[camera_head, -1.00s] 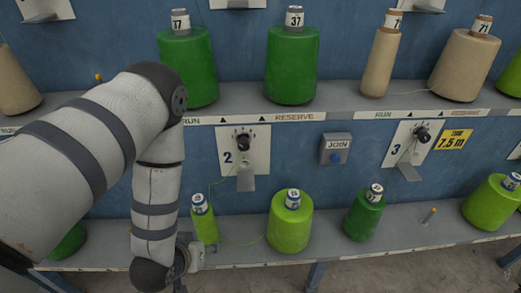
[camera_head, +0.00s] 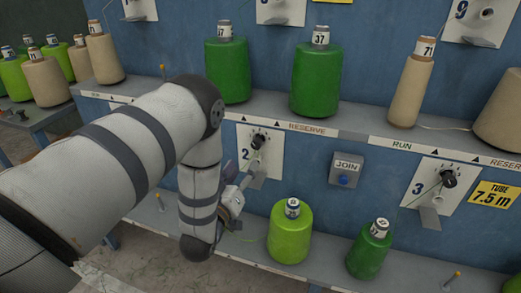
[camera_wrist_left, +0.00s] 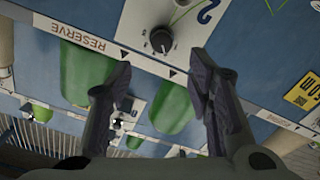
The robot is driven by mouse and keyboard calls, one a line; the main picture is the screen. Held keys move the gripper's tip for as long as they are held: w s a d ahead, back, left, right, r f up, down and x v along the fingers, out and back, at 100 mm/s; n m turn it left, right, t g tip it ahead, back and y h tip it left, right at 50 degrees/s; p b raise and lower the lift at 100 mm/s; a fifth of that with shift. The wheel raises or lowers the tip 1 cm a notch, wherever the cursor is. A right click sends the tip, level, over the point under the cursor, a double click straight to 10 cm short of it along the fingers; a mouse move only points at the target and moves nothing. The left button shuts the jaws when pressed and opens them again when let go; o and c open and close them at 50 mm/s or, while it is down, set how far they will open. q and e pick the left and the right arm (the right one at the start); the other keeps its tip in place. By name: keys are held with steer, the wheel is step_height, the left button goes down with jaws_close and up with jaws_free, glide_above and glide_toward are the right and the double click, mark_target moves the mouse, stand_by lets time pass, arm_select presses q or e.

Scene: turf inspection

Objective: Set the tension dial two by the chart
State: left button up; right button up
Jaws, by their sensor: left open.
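Tension dial two (camera_head: 258,141) is a black knob on a white plate marked 2 (camera_head: 272,160), on the blue wall below the shelf. In the left wrist view the same dial (camera_wrist_left: 161,40) sits just past the fingertips, roughly centred between them, with tick marks around it. My left gripper (camera_head: 241,180) is below and left of the dial in the head view, partly hidden by its own wrist. Its two fingers are spread and empty in the left wrist view (camera_wrist_left: 158,76), and no contact with the knob shows. The chart is not recognisable in these frames. My right gripper is not in view.
A metal tab (camera_head: 259,181) juts out below dial two. A JOIN box (camera_head: 346,171) and dial three (camera_head: 448,179) are to the right. Green cones (camera_head: 317,80) stand on the shelf above, and a lime cone (camera_head: 290,237) stands on the lower ledge.

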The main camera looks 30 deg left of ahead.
mark_target(255, 146)
arm_select(q)
steer(key=b+x, duration=0.1)
steer(key=x, duration=1)
steer(key=shift+a+f, duration=0.1)
steer(key=shift+f, duration=0.05)
steer(key=shift+w, duration=0.4)
jaws_close()
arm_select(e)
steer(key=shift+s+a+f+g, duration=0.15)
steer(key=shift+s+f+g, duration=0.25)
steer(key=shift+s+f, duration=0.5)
